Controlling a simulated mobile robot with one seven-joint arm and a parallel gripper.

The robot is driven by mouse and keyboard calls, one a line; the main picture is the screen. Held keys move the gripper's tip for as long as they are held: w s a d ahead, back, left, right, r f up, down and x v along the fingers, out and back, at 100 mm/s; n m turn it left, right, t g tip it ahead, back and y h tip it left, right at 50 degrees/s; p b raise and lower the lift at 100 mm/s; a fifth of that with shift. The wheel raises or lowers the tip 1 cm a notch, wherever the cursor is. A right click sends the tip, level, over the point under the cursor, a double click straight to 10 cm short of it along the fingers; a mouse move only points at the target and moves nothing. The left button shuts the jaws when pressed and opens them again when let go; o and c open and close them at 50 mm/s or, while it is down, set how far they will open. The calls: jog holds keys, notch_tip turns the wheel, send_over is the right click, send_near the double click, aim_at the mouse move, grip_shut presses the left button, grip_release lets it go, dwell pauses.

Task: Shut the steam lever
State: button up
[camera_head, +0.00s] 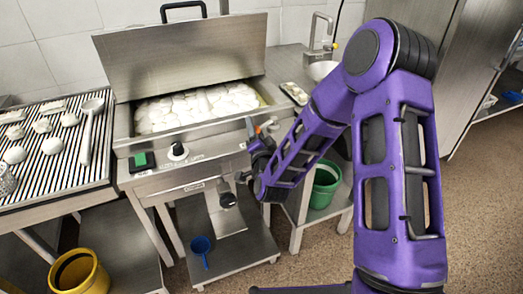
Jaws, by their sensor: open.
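My gripper (258,138) is small and dark in this view, at the front right corner of the steel vat (150,188). Its jaws are open. A small orange-red part (266,124) shows right by the fingertips; it may be the steam lever's handle, but I cannot tell for sure. I cannot tell whether the fingers touch it or stand around it. My purple wrist and forearm hide part of the vat's right front. The vat's hinged lid (185,55) stands raised, and white lumps (200,105) fill the basin.
The vat's front has a green button (141,161), a knob (178,151) and a pipe outlet (227,196). A slatted tray (60,165) lies left. Open floor lies right.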

jog(key=s+d+p, duration=0.2)
jog(key=s+p, duration=0.6)
jog(key=s, duration=0.7)
jog(key=shift+d, duration=0.15)
